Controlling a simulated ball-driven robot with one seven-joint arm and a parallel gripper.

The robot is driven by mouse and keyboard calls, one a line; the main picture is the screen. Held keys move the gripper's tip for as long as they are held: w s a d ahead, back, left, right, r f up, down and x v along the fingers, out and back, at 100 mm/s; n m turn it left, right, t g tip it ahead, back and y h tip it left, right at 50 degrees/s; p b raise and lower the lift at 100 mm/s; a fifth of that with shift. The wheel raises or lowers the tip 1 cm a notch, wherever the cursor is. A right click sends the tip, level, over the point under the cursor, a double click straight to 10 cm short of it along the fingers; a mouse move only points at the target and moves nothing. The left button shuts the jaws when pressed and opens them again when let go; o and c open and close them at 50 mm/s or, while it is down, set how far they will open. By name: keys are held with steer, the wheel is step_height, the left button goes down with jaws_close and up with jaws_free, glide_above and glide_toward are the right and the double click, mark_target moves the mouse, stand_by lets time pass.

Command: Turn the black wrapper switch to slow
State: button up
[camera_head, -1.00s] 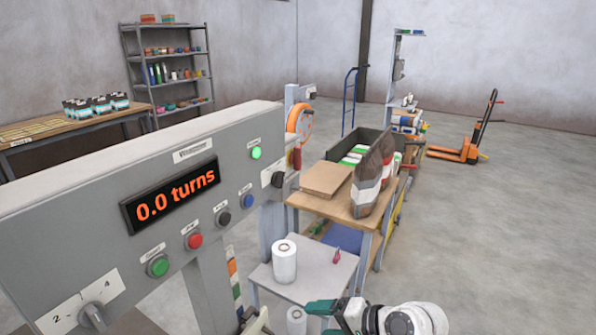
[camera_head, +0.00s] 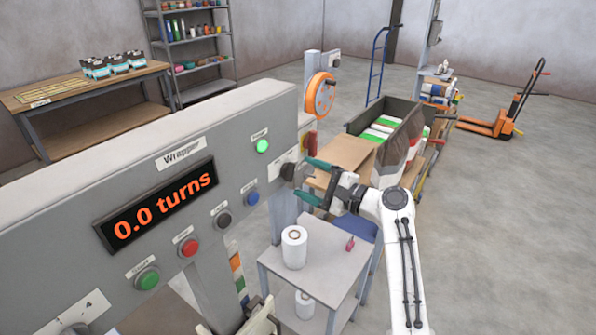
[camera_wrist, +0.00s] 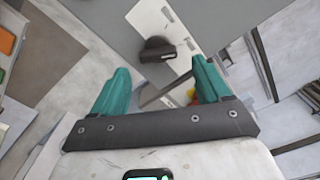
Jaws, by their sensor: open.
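The black wrapper switch (camera_head: 288,171) is a dark knob at the right end of the grey wrapper panel (camera_head: 60,205). In the wrist view the black switch (camera_wrist: 158,49) sits just beyond my teal fingers, roughly between their tips, beside a pale label plate whose words are too small to read. My gripper (camera_head: 306,181) is open and empty, close to the right of the switch, with its fingers pointing at the panel. It also shows in the wrist view (camera_wrist: 158,72), one finger on either side, and I see no contact with the switch.
The panel also carries a display (camera_head: 160,206) reading 0.0 turns, a lit green lamp (camera_head: 262,146), and red, green, black and blue buttons. A red and yellow device (camera_head: 309,141) and an orange wheel (camera_head: 320,96) are close behind the switch. A table with a white roll (camera_head: 294,247) stands below.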

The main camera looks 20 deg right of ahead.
mark_target(297, 174)
steer(key=shift+x, duration=1.85)
steer(key=shift+c, duration=0.2)
steer(key=shift+s, duration=0.1)
steer(key=c, duration=1)
steer(key=shift+f+n+b, duration=0.15)
steer(key=shift+n+b, duration=0.2)
steer(key=shift+n, duration=0.05)
steer(key=shift+n+b, duration=5.5)
steer(key=shift+b, duration=0.05)
steer(key=shift+a+r, duration=0.1)
steer(key=shift+r, duration=0.15)
